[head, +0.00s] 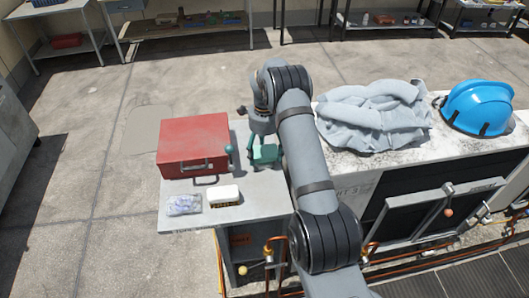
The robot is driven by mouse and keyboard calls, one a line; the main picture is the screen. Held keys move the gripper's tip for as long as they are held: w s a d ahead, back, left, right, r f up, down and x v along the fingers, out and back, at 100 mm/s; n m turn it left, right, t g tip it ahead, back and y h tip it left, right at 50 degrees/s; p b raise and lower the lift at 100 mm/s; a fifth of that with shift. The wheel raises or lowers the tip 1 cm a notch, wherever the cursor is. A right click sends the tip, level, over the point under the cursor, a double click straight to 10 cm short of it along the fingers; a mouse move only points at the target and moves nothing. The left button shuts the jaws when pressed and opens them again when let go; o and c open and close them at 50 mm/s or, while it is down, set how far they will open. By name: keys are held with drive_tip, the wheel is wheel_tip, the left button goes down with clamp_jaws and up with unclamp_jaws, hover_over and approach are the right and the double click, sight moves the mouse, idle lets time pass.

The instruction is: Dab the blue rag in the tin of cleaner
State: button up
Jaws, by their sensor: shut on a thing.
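My arm reaches out over the grey bench (262,203), and its wrist bends down at the bench's far side. My gripper (262,132) is mostly hidden by the wrist, so its fingertips do not show. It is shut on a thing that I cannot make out. A teal metal object (265,153), perhaps a vise, is directly below the wrist; whether they touch is unclear. I cannot pick out a blue rag or a tin of cleaner. A crumpled clear packet with bluish contents (184,204) lies at the bench's front left.
A red case (194,143) stands on the bench's left. A white block with a dark lower side (224,194) lies in front of it. A grey-blue cloth (372,116) and a blue hard hat (478,106) rest on the unit to the right. Copper pipes (428,250) run below.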

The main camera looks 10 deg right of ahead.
sight(265, 154)
drive_tip(key=shift+r+p, duration=1.55)
drive_tip(key=shift+r, duration=1.65)
